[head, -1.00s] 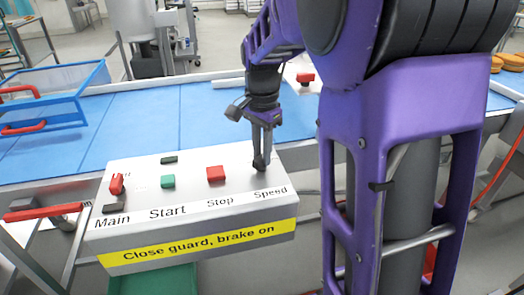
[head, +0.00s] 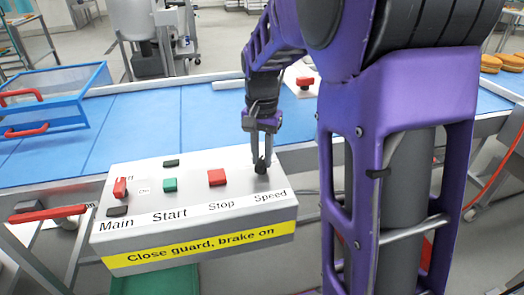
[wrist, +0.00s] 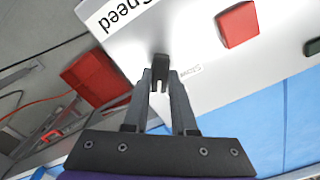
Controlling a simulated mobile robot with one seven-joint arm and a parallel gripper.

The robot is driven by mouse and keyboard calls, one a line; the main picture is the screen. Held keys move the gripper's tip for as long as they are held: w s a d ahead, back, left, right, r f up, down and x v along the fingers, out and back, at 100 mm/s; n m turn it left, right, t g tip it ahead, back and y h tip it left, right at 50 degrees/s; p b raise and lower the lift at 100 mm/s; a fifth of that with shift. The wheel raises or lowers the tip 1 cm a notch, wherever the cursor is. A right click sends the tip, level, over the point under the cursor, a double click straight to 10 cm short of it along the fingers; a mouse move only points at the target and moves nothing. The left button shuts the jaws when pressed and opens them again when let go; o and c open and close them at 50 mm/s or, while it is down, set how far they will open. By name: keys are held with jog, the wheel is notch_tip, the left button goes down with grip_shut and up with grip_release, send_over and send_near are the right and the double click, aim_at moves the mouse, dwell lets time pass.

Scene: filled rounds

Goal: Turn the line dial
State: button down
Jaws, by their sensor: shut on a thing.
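The control box (head: 190,229) stands in front of the blue conveyor, with controls labelled Main, Start, Stop and Speed. The black dial (head: 261,168) sits above the word Speed at the right end of the box; it also shows in the wrist view (wrist: 160,67). My gripper (head: 262,160) points down over the dial and is shut on it, one finger on each side. In the wrist view my gripper (wrist: 160,80) has its fingertips at the dial, with part of the dial showing between and beyond them. No other dial shows.
Beside the dial are a red Stop button (head: 217,177), a green Start button (head: 170,184) and a red Main switch (head: 120,187). A blue guard frame (head: 60,95) stands on the conveyor (head: 150,125) at left. A red button (head: 305,81) is behind my arm.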

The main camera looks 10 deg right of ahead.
jog(key=n+p, duration=0.1)
jog(key=n, duration=0.3)
jog(key=shift+r+n+p, duration=0.1)
jog(key=shift+n+p, duration=0.2)
jog(key=n+p, duration=0.1)
jog(key=n, duration=0.4)
jog(key=shift+a+p, duration=0.1)
jog(key=shift+p, duration=0.2)
jog(key=n+p, duration=0.1)
jog(key=n, duration=0.4)
jog(key=shift+n+p, duration=0.95)
jog(key=shift+n, duration=1.25)
jog(key=c, duration=0.7)
grip_release()
